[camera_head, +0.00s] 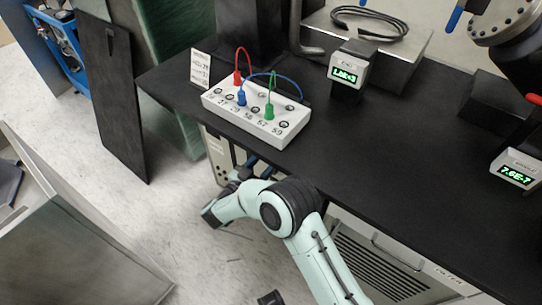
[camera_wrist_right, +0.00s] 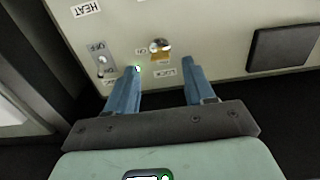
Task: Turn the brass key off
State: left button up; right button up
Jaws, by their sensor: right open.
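The brass key (camera_wrist_right: 162,57) sits in a round lock on a pale panel (camera_wrist_right: 215,40) in the right wrist view. A small "ON" label is to its left and another small label is just below it. My right gripper (camera_wrist_right: 161,68) is open, its two blue fingers on either side of the key's line and pointing at the panel. The key shows between the fingertips, and I see no grip on it; the depth gap is unclear. In the head view my right arm reaches under the bench, its blue fingers (camera_head: 254,164) partly hidden.
A toggle switch (camera_wrist_right: 102,60) is left of the key, near the left finger. A dark rectangle (camera_wrist_right: 283,47) is on the panel's right. The black bench (camera_head: 370,150) overhangs the panel and carries a white socket block (camera_head: 258,112) with cables.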

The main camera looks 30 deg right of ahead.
pick_arm(q)
jog(key=shift+s+a+f+b, duration=0.15)
jog(key=shift+s+f+b, duration=0.15)
jog(key=shift+s+f, duration=0.3)
pick_arm(e)
jog(key=shift+x, duration=2.35)
pick_arm(q)
jog(key=shift+w+f, duration=0.1)
pick_arm(e)
jog(key=shift+c, duration=0.3)
grip_shut()
pick_arm(q)
jog(key=s+d+r+g+h+p, duration=0.2)
jog(key=s+d+r+p, duration=0.3)
jog(key=s+r+p, duration=0.5)
jog(key=shift+s+d+r+m+g+p, duration=0.3)
jog(key=shift+r+m+g+p, duration=0.15)
jog(key=shift+r+g, duration=0.55)
pick_arm(e)
jog(key=shift+f+n, duration=0.1)
jog(key=shift+n, duration=8.9)
jog(key=shift+s, duration=0.1)
